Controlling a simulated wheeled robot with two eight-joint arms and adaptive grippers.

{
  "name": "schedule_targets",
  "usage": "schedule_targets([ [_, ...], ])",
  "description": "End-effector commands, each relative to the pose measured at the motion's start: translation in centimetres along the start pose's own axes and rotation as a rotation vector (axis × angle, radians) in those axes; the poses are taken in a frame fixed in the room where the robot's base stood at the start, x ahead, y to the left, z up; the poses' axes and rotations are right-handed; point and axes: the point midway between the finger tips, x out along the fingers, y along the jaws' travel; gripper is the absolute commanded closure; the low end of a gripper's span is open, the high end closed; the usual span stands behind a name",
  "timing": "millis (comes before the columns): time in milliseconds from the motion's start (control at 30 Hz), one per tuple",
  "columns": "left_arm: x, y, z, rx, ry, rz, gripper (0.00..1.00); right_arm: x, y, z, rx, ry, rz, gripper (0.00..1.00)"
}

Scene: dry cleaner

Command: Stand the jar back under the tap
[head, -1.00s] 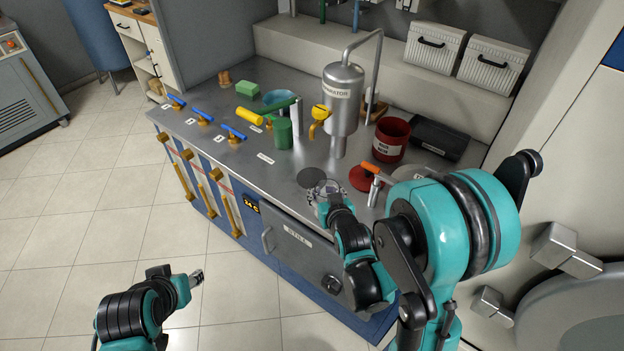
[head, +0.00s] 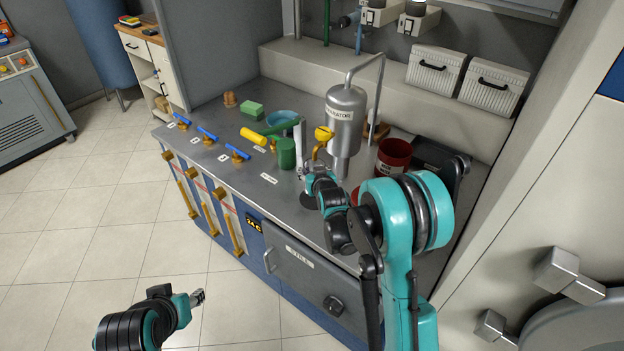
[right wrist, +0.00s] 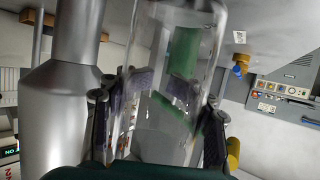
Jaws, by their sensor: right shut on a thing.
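A clear glass jar (right wrist: 150,60) stands between the two fingers of my right gripper (right wrist: 158,125), which is shut on it; the counter and a green shape show through the glass. In the head view my right gripper (head: 317,178) holds the jar (head: 316,167) just below the yellow tap (head: 323,134) of the steel separator (head: 345,112). Whether its base touches the counter is hidden by the gripper. A dark round spot (head: 308,200) lies on the counter just in front. My left gripper (head: 198,297) is over the floor, away from the counter; its jaws are too small to read.
A green canister (head: 287,153) and a white upright piece (head: 299,143) stand close left of the jar. A red bucket (head: 393,157) is right of the separator. Blue-handled valves (head: 208,134) line the counter's left edge. The counter's front middle is clear.

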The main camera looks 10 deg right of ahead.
Motion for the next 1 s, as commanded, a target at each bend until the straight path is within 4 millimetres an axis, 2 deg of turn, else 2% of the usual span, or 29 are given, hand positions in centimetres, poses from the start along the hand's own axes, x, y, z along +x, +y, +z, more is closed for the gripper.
schedule_targets([
  [33,0.7,0.0,0.5,0.0,0.0,0.0,0.6,0.5,0.0,1.3,0.0,-0.001,0.0,0.9],
  [100,1.4,0.0,1.0,0.0,0.0,0.0,0.6,0.9,0.0,2.5,0.0,0.0,0.0,0.9],
  [200,1.9,0.0,1.4,0.0,0.0,0.0,0.6,1.3,0.0,3.5,0.0,0.0,0.0,0.9],
  [533,1.7,0.0,1.2,0.0,0.0,0.0,0.6,1.3,0.0,3.5,0.0,-0.001,0.0,0.9],
  [567,1.7,0.0,1.2,0.0,0.0,0.0,0.6,1.3,0.0,3.5,0.0,-0.001,0.0,0.47],
  [633,1.7,0.0,1.2,0.0,0.0,0.0,0.6,1.3,0.0,3.5,0.0,-0.001,0.0,0.29],
  [667,1.7,0.0,1.2,0.0,0.0,0.0,0.6,1.3,0.0,3.5,0.0,-0.001,0.0,0.25],
  [1000,1.7,0.0,1.2,0.0,0.0,0.0,0.6,1.2,0.0,3.2,0.0,-0.001,0.0,0.25],
])
